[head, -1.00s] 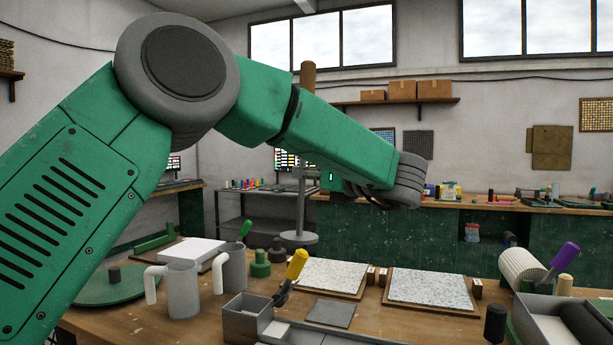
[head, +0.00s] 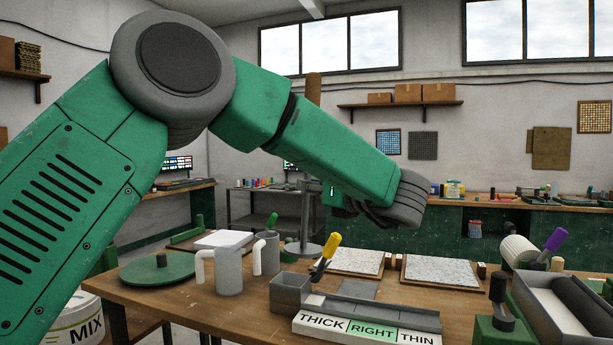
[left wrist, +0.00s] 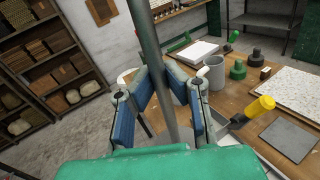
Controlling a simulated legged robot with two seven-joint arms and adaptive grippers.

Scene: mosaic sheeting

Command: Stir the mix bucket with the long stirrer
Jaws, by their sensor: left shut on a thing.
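The long stirrer (head: 305,215) hangs upright, with a brown handle at the top and a round grey disc at its lower end. My left gripper (head: 328,195) is shut on its grey shaft, partly hidden by my forearm in the head view. In the left wrist view the shaft (left wrist: 152,50) runs between the blue-padded fingers of the gripper (left wrist: 160,103). The mix bucket (head: 78,328), white with a MIX label, shows at the bottom left of the head view, partly behind my arm and cut by the frame. The stirrer is apart from it. My right gripper is out of view.
The wooden workbench (head: 210,300) carries grey mugs (head: 229,272), a green disc (head: 157,268), speckled tiles (head: 441,270) and a THICK/RIGHT/THIN sign (head: 366,327). A yellow-handled tool (head: 326,256) stands in a grey tray. Bare floor shows left of the bench.

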